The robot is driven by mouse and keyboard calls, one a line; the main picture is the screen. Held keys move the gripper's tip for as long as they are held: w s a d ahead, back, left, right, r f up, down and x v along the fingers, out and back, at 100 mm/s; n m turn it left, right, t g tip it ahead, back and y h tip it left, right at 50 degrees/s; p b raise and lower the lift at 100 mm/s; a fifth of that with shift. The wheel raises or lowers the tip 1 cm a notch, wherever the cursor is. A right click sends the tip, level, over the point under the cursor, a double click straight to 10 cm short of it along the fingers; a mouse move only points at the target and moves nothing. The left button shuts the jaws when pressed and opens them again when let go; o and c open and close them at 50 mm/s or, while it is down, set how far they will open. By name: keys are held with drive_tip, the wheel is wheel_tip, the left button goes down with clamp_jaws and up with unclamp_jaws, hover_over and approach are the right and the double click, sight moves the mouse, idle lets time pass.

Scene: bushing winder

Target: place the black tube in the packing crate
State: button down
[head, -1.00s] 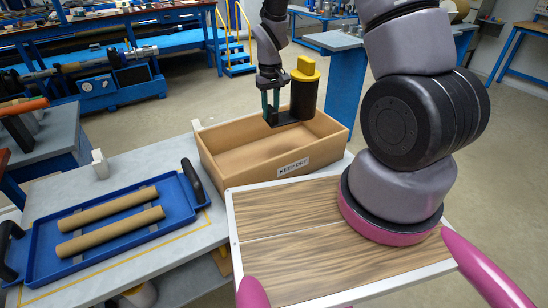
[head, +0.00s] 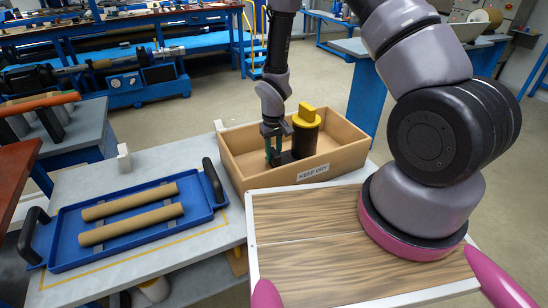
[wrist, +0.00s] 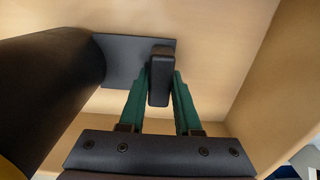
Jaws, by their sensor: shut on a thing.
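The black tube (head: 304,141) is a thick upright cylinder with a yellow cap. It has a dark flat foot, seen in the wrist view (wrist: 118,62), with a small black post (wrist: 160,78) standing on it. My gripper (head: 272,157) is shut on that post, a green finger on each side (wrist: 160,88). In the wrist view the tube's black body (wrist: 50,85) fills the left. The packing crate (head: 332,165), tan and marked KEEP DRY, is around the tube's lower part. I cannot tell whether the foot touches the crate floor.
A blue tray (head: 70,258) with two brown tubes (head: 130,212) lies left of the crate. A wood-topped surface (head: 310,240) is in front of the crate. A small white block (head: 124,158) stands on the grey table (head: 190,165). The crate's left part is empty.

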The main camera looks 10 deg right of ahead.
drive_tip(key=shift+f, duration=0.85)
drive_tip(key=c, duration=0.6)
unclamp_jaws()
drive_tip(key=shift+f, duration=0.1)
wheel_tip(320, 180, up, 12)
drive_tip(key=shift+r, duration=0.2)
